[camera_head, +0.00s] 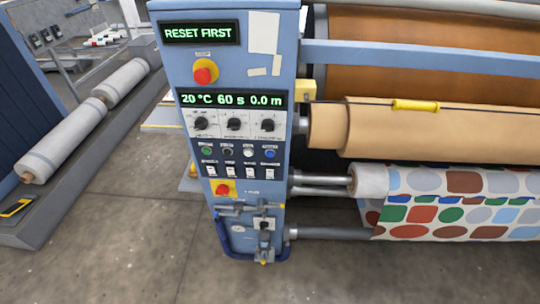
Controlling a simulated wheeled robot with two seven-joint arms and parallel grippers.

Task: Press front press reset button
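The front control panel (238,85) of the press is a blue upright cabinet in the middle of the head view. Its top display (199,32) reads "RESET FIRST" in green. Below the dials is a row of small round buttons: a green button (206,151), a black button (227,152), a white button (248,153) and a blue button (270,153). Their labels are too small to read. A red emergency button (204,73) on yellow sits higher up, and a second red button (222,188) sits lower down. Neither of my grippers is in view.
A second display (232,100) reads "20 °C 60 s 0.0 m" above several black knobs. Rollers with brown material (430,130) and patterned fabric (460,200) extend right from the panel. Wrapped rolls (70,140) lie at left. The floor (130,240) before the panel is clear.

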